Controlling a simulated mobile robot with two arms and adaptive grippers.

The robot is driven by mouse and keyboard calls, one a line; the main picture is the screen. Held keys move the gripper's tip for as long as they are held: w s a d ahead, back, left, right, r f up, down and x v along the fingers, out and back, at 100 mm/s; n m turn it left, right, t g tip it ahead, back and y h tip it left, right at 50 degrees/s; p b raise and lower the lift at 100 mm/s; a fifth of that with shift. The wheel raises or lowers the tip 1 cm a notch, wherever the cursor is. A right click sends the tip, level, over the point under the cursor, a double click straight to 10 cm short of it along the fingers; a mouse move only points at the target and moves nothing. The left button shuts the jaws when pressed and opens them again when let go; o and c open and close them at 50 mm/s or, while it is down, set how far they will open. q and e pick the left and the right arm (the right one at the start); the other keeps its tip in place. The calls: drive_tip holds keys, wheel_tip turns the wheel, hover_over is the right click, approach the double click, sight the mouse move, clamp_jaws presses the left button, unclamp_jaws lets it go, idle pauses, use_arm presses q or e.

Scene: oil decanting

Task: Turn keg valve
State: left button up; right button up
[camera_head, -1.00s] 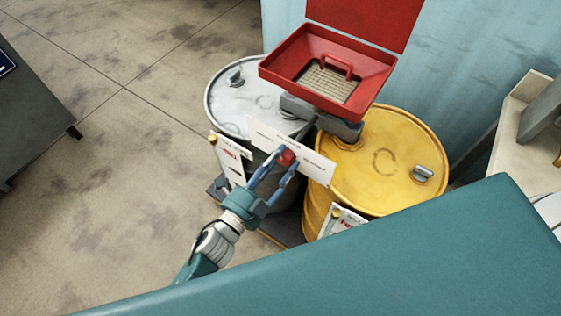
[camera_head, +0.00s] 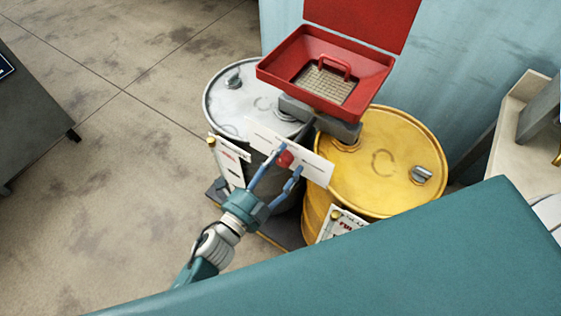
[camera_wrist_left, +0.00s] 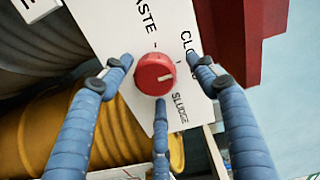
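The keg valve is a round red knob (camera_head: 285,159) on a white label plate (camera_head: 318,169) in front of the two drums. In the left wrist view the knob (camera_wrist_left: 155,74) has a white pointer mark toward the picture's right. The plate (camera_wrist_left: 120,25) reads "…STE", "CLO…" and "SLUDGE"; the right finger covers part of it. My left gripper (camera_head: 277,163) is open at the knob. In the left wrist view its three blue fingers stand spread around the knob, with visible gaps at the sides. My right gripper is in neither view.
A white-topped drum (camera_head: 228,108) stands left and a yellow drum (camera_head: 400,150) right. An open red funnel box (camera_head: 290,75) sits above them. Signs (camera_head: 226,158) hang on the drums. A blue corrugated wall (camera_head: 470,60) is behind; open floor (camera_head: 100,200) lies left.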

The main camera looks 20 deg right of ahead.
use_arm(q)
drive_tip(key=shift+s+a+f, duration=0.15)
drive_tip(key=shift+s+a, duration=0.05)
drive_tip(key=shift+a, duration=0.25)
drive_tip(key=v, duration=1.1)
drive_tip(key=shift+s, duration=0.1)
